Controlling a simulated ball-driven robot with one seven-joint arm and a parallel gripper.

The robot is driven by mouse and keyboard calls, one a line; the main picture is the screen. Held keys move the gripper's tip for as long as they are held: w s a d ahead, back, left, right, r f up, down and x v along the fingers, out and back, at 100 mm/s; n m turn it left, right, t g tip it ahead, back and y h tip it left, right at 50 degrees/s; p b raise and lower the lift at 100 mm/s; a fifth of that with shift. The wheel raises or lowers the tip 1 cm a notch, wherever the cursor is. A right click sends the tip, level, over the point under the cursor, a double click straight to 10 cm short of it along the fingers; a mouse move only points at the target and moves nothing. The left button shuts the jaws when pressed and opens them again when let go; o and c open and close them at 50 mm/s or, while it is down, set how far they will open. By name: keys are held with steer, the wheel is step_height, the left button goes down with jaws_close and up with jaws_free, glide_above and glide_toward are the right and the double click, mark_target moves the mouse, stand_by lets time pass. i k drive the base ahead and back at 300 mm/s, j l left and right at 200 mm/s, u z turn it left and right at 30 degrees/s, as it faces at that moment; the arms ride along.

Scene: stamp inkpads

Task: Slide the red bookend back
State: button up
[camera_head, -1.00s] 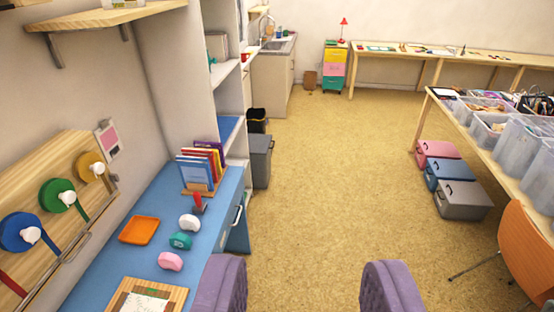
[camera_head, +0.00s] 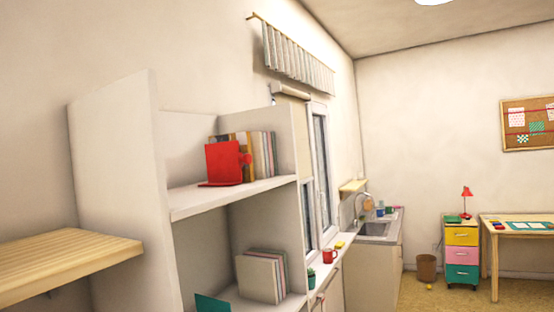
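The red bookend (camera_head: 222,163) stands upright on the upper shelf of the white shelf unit, at the near end of a row of books. Its flat red foot lies on the shelf board near the front edge. The books (camera_head: 262,152) stand upright behind and to the right of it, against the right side panel. The shelf to the left of the bookend is bare. My gripper is not in view.
The white shelf unit (camera_head: 115,150) has a tall left side panel. A lower shelf holds more books (camera_head: 260,276) and a green bookend (camera_head: 212,303). A wooden wall shelf (camera_head: 60,262) juts out at the left. A sink (camera_head: 375,230) and drawer cart (camera_head: 461,252) stand beyond.

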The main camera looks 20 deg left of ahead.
mark_target(224, 160)
steer(key=i+u, duration=0.1)
steer(key=i, duration=0.9)
steer(key=i+l, duration=0.2)
steer(key=i, duration=0.85)
steer(key=j+u, duration=0.05)
